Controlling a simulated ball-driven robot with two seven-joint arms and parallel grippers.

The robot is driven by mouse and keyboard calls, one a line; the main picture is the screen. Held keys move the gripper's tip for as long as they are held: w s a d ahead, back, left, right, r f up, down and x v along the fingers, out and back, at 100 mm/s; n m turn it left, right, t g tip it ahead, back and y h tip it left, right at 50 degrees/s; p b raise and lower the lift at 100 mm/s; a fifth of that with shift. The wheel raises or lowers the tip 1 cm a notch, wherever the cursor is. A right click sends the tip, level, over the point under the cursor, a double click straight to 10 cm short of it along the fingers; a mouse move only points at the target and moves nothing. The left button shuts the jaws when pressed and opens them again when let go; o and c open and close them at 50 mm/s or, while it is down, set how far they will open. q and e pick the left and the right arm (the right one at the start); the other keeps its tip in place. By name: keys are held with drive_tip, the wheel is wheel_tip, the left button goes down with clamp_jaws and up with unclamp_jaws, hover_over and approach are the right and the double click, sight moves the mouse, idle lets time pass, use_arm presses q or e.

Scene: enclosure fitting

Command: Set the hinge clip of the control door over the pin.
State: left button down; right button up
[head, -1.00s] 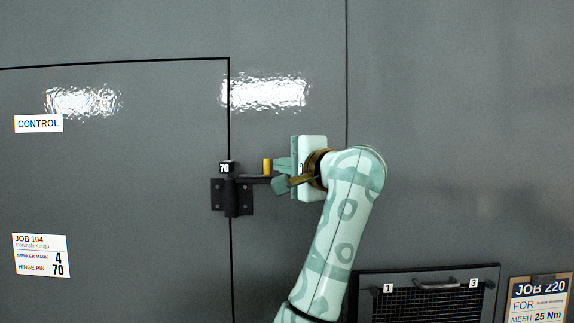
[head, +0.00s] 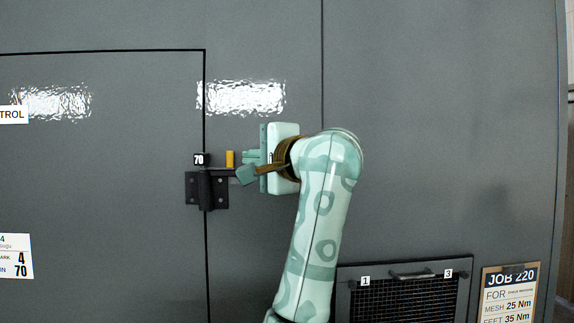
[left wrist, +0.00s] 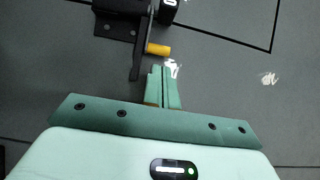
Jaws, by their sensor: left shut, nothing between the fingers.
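The black hinge bracket (head: 220,188) is bolted across the control door's right edge. Its upright post carries a 70 tag (head: 199,159) at the top. The clip (head: 219,172) is a dark bar running right from the post, with a yellow tab (head: 230,159) standing on it. I cannot tell whether it sits over the pin. My left gripper (head: 246,168) is shut and empty just right of the tab. In the left wrist view its fingers (left wrist: 163,85) are together, close to the yellow tab (left wrist: 158,49) and bar (left wrist: 137,60); contact is unclear. My right gripper is out of view.
The control door (head: 100,190) lies left of the hinge in a flat grey wall. A mesh panel (head: 410,300) with a handle and tags 1 and 3 is at lower right, beside a JOB 220 sign (head: 510,295). The wall around the hinge is clear.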

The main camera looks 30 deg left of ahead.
use_arm(q)
drive_tip(key=b+v, duration=0.2)
drive_tip(key=v, duration=1)
drive_tip(key=shift+d, duration=0.25)
